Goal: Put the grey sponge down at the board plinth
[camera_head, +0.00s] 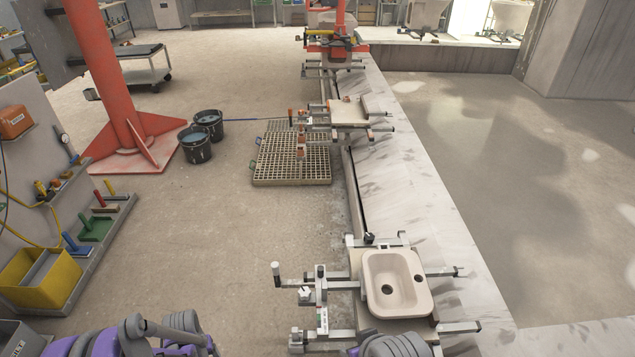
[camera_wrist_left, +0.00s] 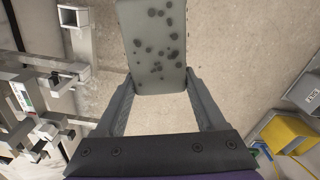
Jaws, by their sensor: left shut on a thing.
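My left gripper (camera_wrist_left: 160,82) is shut on the grey sponge (camera_wrist_left: 155,45), a pale grey block with dark round spots, in the left wrist view. The sponge sticks out past the fingertips, above the concrete floor, and its far end is cut off by the picture edge. A flat pale board (camera_head: 347,110) lies on a clamp stand in the middle distance of the head view; I cannot tell whether this is the board plinth. Neither gripper shows in the head view, only parts of my arms at its bottom edge.
A beige basin (camera_head: 394,281) sits on a near clamp stand with projecting metal bars. At left are a yellow bin (camera_head: 40,279) and a red column (camera_head: 105,75). Two dark buckets (camera_head: 200,140) stand near a floor grate (camera_head: 285,165). The floor between is clear.

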